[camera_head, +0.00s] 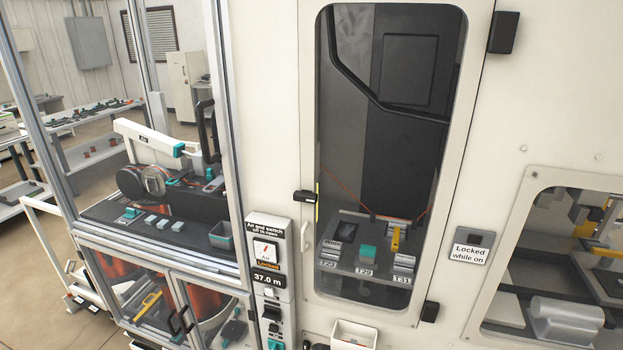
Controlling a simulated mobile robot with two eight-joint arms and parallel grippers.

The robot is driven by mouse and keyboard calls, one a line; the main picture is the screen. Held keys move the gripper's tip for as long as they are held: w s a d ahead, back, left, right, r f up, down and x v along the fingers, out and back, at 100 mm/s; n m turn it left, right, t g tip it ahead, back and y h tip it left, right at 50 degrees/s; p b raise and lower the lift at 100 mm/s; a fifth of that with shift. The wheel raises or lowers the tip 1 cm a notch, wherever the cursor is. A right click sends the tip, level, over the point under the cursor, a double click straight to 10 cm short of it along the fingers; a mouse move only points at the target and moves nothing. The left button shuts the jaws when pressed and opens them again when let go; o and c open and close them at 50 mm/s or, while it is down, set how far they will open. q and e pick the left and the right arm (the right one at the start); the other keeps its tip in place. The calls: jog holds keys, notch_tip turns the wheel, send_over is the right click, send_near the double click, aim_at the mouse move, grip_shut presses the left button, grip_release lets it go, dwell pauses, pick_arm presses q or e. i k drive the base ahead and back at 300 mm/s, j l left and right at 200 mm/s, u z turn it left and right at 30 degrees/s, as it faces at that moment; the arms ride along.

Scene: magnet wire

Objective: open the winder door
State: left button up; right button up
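A tall white door (310,120) with a large window stands in the middle of the machine front and looks shut. It has a pale pull handle (306,237) and a black latch block (304,197) on its left edge. Black hinge blocks (503,32) are on its right side. To the left, a metal-framed clear enclosure (222,110) holds a spool (152,181) and has a black upright handle-like bar (207,125). No label shows which one is the winder door. Neither of my grippers is in view.
A sign (470,247) reads "Locked while on". Low cabinet doors with black handles (181,321) sit lower left. A white bin (354,335) projects below the tall door.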

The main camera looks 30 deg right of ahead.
aim_at(478, 14)
jog(key=z, duration=1.55)
jog(key=i+j, duration=0.1)
jog(key=i, duration=0.2)
